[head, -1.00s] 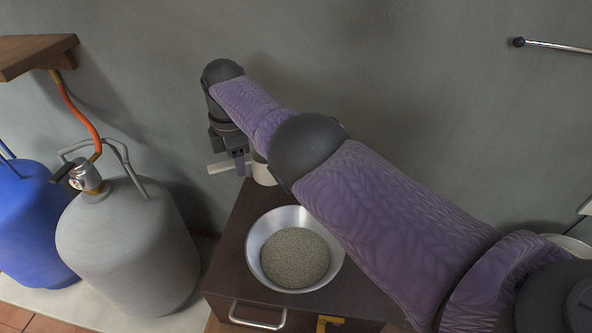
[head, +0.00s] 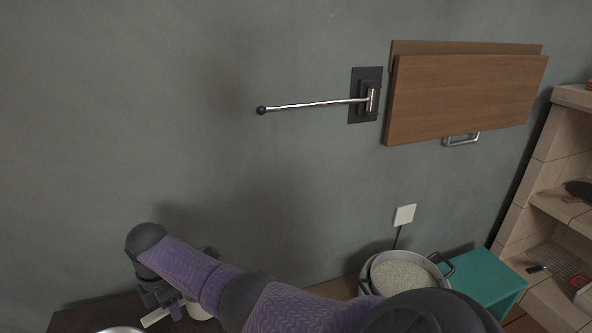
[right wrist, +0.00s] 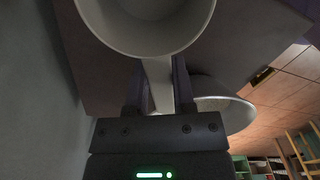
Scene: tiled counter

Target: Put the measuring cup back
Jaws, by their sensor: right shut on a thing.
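My right gripper (head: 174,308) is low at the left of the head view, over the dark cabinet top (head: 75,318). It is shut on the handle of the white measuring cup (head: 198,313), which is partly hidden by my arm. In the right wrist view the gripper (right wrist: 160,95) grips the pale handle, and the round cup (right wrist: 145,35) lies beyond the fingertips at the top. My left gripper is not in view.
A metal bowl (head: 118,330) is just cut off below. A metal rod (head: 310,104) with a black ball end sticks out from the wall, left of a wooden wall cabinet (head: 465,98). A grain-filled pot (head: 367,279) stands beside a teal stand (head: 490,282); tiled shelves (head: 565,150) are at right.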

